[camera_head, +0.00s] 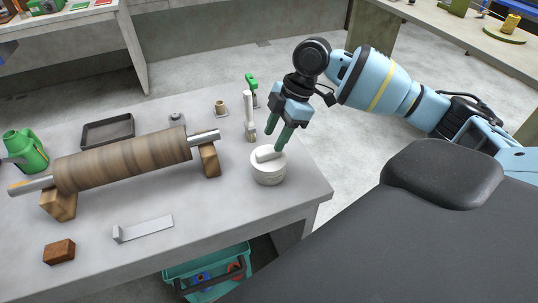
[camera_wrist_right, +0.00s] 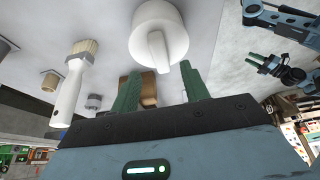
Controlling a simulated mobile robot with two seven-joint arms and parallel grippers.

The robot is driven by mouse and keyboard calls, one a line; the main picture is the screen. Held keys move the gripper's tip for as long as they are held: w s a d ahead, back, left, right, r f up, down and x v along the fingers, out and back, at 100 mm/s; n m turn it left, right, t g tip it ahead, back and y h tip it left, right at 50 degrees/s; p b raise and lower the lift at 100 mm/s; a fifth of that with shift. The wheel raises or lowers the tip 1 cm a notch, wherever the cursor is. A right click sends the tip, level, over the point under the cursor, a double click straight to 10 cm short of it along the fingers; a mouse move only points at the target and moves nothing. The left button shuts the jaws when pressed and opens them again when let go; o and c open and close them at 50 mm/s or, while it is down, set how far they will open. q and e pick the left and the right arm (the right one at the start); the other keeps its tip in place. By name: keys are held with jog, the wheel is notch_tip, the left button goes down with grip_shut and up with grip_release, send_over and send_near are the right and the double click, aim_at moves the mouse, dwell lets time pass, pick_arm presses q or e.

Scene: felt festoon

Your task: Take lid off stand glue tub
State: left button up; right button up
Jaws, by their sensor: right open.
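The white round glue tub (camera_head: 268,174) stands near the right end of the grey table. Its white lid (camera_head: 266,157) is on it and has a raised bar grip on top. In the right wrist view the lid (camera_wrist_right: 172,22) shows at the top, with its bar pointing between my fingers. My right gripper (camera_head: 275,136) is open and empty, its green fingertips just above the lid and apart from it. In the right wrist view its fingertips (camera_wrist_right: 160,70) stand either side of the bar's end. My left gripper (camera_wrist_right: 263,64) shows small at the right; its opening is unclear.
A white-handled brush (camera_head: 249,112) is just behind the tub, with a small tan pot (camera_head: 221,108) nearby. A wrapped roller (camera_head: 125,162) on wooden supports lies left. A metal bracket (camera_head: 147,228) and brown block (camera_head: 59,251) lie in front. A teal crate (camera_head: 180,271) sits below.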

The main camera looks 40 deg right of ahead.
aim_at(269, 150)
jog(key=shift+x, duration=1.95)
jog(key=shift+d, duration=0.1)
jog(key=shift+c, duration=0.3)
grip_shut()
